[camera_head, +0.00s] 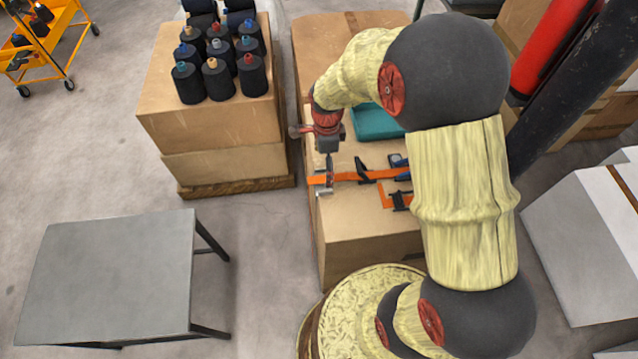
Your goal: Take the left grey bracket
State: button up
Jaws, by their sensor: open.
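A small grey bracket (323,191) lies at the left edge of the cardboard box top, beside the left end of an orange strip (345,177). My gripper (328,172) is open and points down directly over this bracket. The gap between the fingertips and the bracket is too small to judge, so I cannot tell whether they touch. My gripper hides part of the bracket and of the strip. My arm covers the right side of the box top, and I cannot make out another grey bracket.
Dark clamp-like parts (363,170) and a teal bin (376,123) are on the same box (365,231). A box stack with several dark thread cones (251,76) stands to the left. A bare grey table (112,272) is at lower left, with clear floor around it.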

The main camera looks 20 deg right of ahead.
aim_at(323, 182)
jog(key=f, duration=0.2)
jog(key=f+b, duration=0.1)
jog(key=f, duration=0.2)
jog(key=f+b, duration=0.1)
jog(key=f, duration=0.1)
jog(key=shift+w+a+f, duration=0.1)
jog(key=shift+a+f, duration=0.1)
jog(key=shift+a, duration=0.05)
jog(key=c, duration=1.2)
jog(key=shift+c, duration=0.2)
